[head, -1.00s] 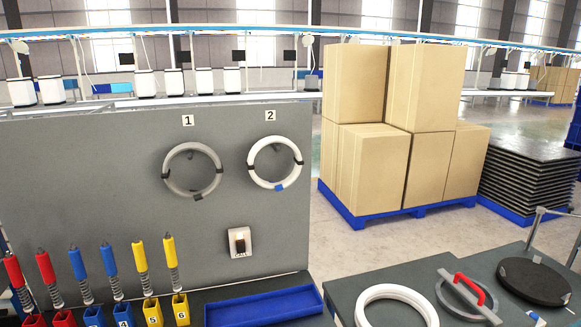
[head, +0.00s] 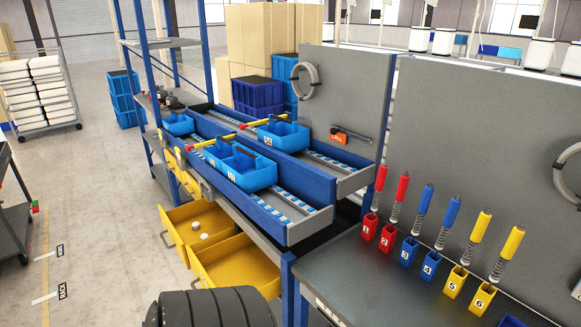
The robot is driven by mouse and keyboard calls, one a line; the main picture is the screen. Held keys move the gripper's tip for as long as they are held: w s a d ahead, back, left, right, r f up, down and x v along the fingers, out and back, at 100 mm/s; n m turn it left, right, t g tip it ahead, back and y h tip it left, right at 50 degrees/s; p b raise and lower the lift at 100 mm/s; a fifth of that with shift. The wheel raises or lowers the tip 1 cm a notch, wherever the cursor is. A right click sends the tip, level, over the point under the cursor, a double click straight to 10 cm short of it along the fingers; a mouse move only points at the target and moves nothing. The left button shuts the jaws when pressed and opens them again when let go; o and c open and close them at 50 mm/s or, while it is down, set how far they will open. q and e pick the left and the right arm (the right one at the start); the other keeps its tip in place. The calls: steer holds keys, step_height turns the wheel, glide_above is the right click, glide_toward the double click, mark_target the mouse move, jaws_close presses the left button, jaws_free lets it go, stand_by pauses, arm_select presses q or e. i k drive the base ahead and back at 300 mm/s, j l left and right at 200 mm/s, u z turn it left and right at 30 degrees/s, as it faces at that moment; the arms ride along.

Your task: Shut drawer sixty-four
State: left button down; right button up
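Two yellow drawers stand pulled out, low on the blue-framed workstation. The farther open drawer (head: 187,228) holds small white round items and has a handle on its front. The nearer open drawer (head: 228,256) looks empty in the part that shows. More yellow fronts (head: 180,170) sit higher up, under the blue rails. I cannot read a number on any drawer, so I cannot tell which is sixty-four. Neither of my grippers is in view.
Black ribbed tyre-like rings (head: 212,308) stand in front of the nearer drawer and partly hide it. Blue bins (head: 240,168) rest on the rails. A dark cart (head: 14,220) is at left. The floor (head: 100,190) between cart and drawers is mostly clear.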

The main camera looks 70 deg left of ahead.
mark_target(236, 260)
steer(key=u, duration=2.9)
